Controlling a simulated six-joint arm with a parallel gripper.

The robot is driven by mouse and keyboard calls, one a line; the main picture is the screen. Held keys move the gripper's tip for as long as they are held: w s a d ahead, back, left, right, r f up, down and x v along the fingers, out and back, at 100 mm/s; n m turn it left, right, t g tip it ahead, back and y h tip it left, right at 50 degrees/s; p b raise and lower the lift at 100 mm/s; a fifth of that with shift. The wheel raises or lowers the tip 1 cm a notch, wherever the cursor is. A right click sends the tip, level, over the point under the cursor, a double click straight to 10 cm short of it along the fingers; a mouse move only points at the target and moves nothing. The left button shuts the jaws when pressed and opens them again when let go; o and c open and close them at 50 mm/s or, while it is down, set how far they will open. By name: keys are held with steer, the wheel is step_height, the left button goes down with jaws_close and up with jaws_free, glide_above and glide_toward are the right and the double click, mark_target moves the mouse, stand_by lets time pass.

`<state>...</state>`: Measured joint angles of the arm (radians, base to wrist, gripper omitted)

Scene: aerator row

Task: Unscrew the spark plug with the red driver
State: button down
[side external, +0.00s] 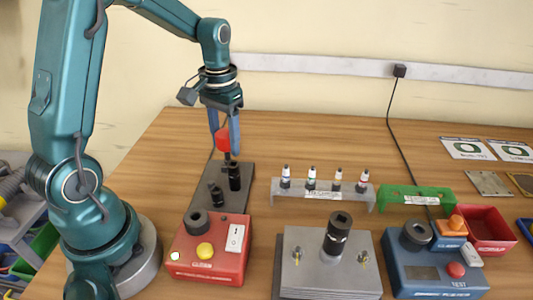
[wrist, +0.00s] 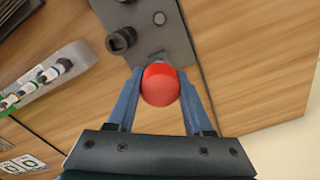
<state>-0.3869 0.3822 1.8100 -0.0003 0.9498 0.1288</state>
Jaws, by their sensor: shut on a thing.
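My gripper (side external: 222,130) points down and is shut on the red driver (side external: 224,143); its round red handle (wrist: 160,85) sits between the two blue fingers in the wrist view. The driver's dark shaft is over the far end of the dark grey holder (side external: 238,169); I cannot tell whether it still touches it. Black sockets (side external: 234,177) stand on that holder. A black cylinder (side external: 338,233) stands upright on a grey metal block (side external: 302,276); no spark plug can be made out there.
A red box (side external: 195,262) with a yellow button and a blue TEST box (side external: 420,290) stand in front. A green rack (side external: 405,191), a red bin (side external: 490,222) and flat plates lie to the right. A cable (side external: 392,120) hangs down the wall.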

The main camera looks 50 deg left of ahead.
steer(key=shift+f, duration=0.4)
steer(key=shift+c, duration=1.1)
jaws_free()
steer(key=shift+r, duration=3.55)
